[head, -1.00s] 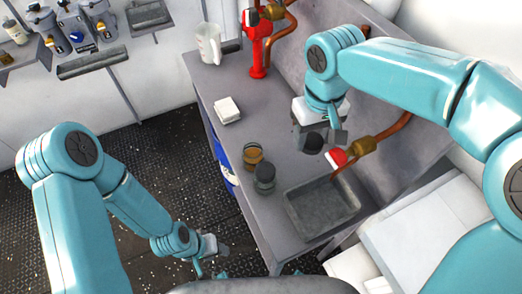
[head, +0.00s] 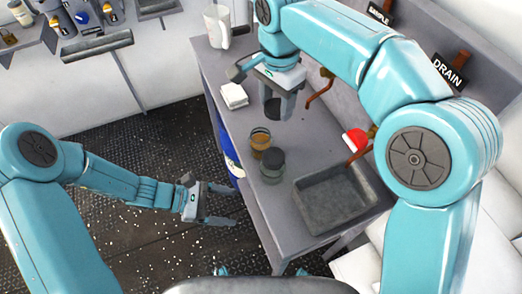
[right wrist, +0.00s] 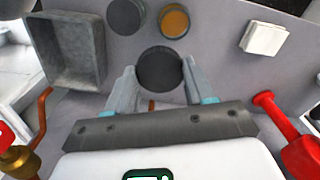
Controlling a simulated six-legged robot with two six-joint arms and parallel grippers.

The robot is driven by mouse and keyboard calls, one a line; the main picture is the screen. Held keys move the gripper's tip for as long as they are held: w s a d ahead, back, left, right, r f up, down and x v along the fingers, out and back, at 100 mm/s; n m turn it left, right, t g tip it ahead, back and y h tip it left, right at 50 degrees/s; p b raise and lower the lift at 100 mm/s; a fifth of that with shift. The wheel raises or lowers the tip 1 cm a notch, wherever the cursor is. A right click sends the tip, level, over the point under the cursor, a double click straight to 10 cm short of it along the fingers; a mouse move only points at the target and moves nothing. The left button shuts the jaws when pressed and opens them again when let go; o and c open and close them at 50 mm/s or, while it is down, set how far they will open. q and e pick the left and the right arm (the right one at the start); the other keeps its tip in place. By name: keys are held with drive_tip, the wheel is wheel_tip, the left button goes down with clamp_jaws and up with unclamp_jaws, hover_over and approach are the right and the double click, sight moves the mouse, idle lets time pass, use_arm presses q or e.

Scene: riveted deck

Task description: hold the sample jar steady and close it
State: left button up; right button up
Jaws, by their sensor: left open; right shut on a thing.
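The open sample jar (head: 260,138) with amber contents stands upright on the grey bench; it also shows in the right wrist view (right wrist: 174,21). A second jar with a dark top (head: 272,160) stands close beside it, nearer me. My right gripper (head: 274,107) is shut on a round dark lid (right wrist: 160,70), held beyond the open jar and apart from it. Whether the lid is level is hard to tell. My left gripper (head: 224,205) is open and empty, left of the bench edge and away from the jars.
A grey sink tray (head: 335,200) lies right of the jars. A white block (head: 234,95) and a clear jug (head: 217,26) stand farther back. A red-handled drain tap (head: 355,140) juts out near the tray. The bench front is clear.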

sight(250, 145)
use_arm(q)
drive_tip(key=w+a+r+n+t+h+b, duration=0.1)
drive_tip(key=w+a+r+n+t+h, duration=0.2)
drive_tip(key=w+r+t, duration=0.3)
drive_tip(key=w+r+n, duration=0.1)
drive_tip(key=w+r, duration=0.1)
drive_tip(key=w, duration=0.1)
drive_tip(key=shift+a+r+n+t, duration=0.25)
drive_tip(key=shift+a+n+t, duration=0.1)
drive_tip(key=shift+n+t, duration=0.05)
use_arm(e)
drive_tip(key=a+m, duration=0.2)
drive_tip(key=a+f+m, duration=0.1)
drive_tip(key=m, duration=0.1)
drive_tip(key=shift+w+a, duration=0.2)
drive_tip(key=shift+w, duration=0.1)
use_arm(q)
drive_tip(key=x, duration=1.2)
drive_tip(key=shift+d+r, duration=0.1)
use_arm(e)
drive_tip(key=shift+w, duration=0.1)
use_arm(q)
drive_tip(key=c, duration=1.3)
drive_tip(key=shift+o, duration=0.2)
use_arm(e)
drive_tip(key=shift+f, duration=2.5)
